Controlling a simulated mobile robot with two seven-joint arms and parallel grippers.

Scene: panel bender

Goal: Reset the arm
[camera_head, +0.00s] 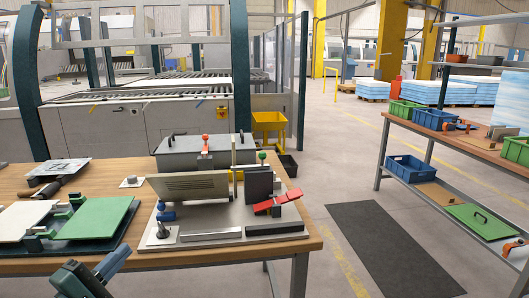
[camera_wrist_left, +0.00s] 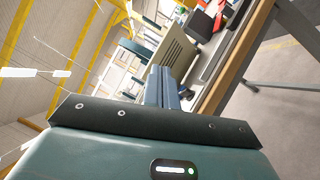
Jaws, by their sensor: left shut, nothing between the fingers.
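My left gripper (camera_head: 114,260) is at the lower left of the head view, in front of the workbench's front edge, with its fingers pointing up and to the right. In the left wrist view its narrow blue-grey fingers (camera_wrist_left: 162,85) are together with nothing between them. It is apart from the bench and the things on it. My right gripper cannot be made out in the head view.
A shelf table (camera_head: 451,138) stands right; a dark mat (camera_head: 385,250) lies between.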

